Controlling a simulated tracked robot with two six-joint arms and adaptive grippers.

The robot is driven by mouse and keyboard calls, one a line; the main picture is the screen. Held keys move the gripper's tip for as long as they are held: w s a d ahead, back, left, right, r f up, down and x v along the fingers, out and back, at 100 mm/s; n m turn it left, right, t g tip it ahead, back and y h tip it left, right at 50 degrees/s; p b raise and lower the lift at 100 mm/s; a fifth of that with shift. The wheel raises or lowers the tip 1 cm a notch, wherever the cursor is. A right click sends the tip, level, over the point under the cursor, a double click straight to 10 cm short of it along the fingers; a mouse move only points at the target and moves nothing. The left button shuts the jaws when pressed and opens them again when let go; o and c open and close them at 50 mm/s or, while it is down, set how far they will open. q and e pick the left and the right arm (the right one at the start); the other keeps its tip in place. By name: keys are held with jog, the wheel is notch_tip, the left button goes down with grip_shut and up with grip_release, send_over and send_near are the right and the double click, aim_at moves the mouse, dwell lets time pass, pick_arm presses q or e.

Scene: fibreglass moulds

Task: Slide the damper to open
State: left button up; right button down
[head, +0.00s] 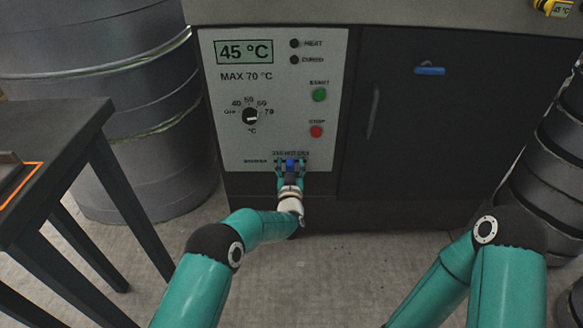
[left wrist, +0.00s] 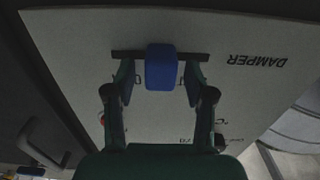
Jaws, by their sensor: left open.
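The damper is a blue slider knob (head: 290,163) at the bottom of the light grey control panel (head: 225,140). In the left wrist view the blue knob (left wrist: 160,67) sits near the middle of a short dark slot (left wrist: 203,57), with the word DAMPER printed to one side, upside down. My left gripper (head: 291,168) is at the knob, its open fingers on either side of it. In the left wrist view a gap shows between each finger and the knob. The marks below the slot are partly hidden. My right gripper is not in view; only its arm shows.
The panel carries a 45 °C display (head: 244,51), a dial (head: 250,117), a green button (head: 319,95) and a red button (head: 316,131). A dark door (head: 430,120) is to its right. A dark table (head: 50,130) stands at the left, dark drums (head: 560,150) at the right.

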pick_arm(q)
jog(key=shift+w, duration=0.1)
jog(key=shift+c, duration=0.2)
grip_shut()
